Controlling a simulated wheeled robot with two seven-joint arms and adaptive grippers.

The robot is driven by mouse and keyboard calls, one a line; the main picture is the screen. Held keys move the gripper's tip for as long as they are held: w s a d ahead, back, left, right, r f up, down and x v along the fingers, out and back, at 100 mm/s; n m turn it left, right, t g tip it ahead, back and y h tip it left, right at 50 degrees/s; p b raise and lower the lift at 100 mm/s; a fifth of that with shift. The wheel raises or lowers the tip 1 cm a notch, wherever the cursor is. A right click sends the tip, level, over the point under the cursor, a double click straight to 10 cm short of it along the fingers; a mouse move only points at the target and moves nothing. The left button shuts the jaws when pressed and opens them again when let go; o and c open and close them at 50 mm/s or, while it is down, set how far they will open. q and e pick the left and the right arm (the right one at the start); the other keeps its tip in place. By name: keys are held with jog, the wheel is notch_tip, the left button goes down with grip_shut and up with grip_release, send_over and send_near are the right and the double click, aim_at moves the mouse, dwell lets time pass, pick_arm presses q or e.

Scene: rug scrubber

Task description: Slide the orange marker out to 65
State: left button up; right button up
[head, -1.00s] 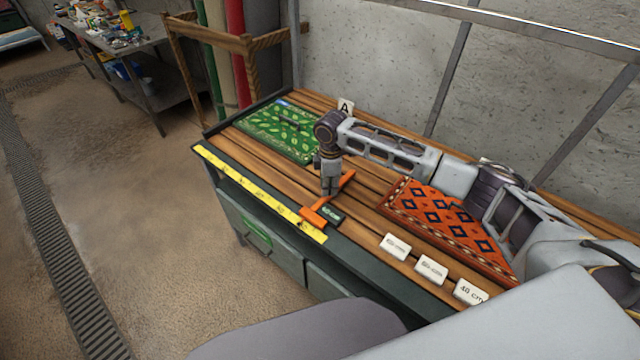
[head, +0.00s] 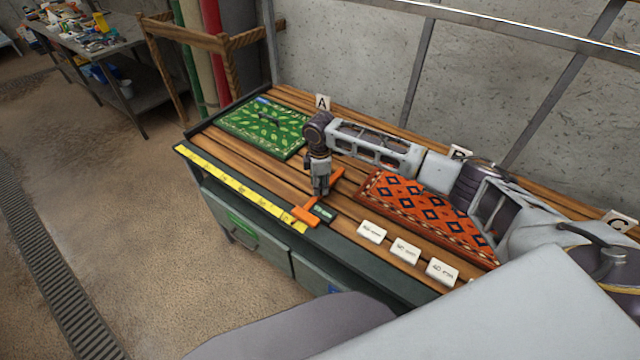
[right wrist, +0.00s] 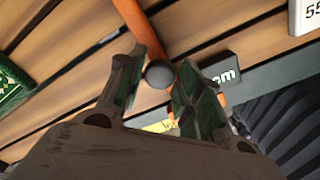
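The orange marker (head: 306,216) is a T-shaped slider lying across the front rail at the right end of the yellow ruler strip (head: 240,190). Its orange bar runs back under my right gripper (head: 320,192). A dark tag (head: 324,212) ending in "cm" sits beside it. In the right wrist view, the dark round knob (right wrist: 160,74) on the orange bar (right wrist: 190,45) lies between my right fingers, which appear to touch it on both sides. The ruler's numbers are too small to read. My left gripper is not in view.
A green rug (head: 262,128) lies at the left and an orange patterned rug (head: 420,212) at the right. White cm cards (head: 405,251) stand along the front right. Letter signs line the back.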

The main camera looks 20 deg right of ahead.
jog(key=shift+o, duration=1)
jog(key=shift+r, duration=0.1)
notch_tip(320, 180, up, 12)
dwell(0.6)
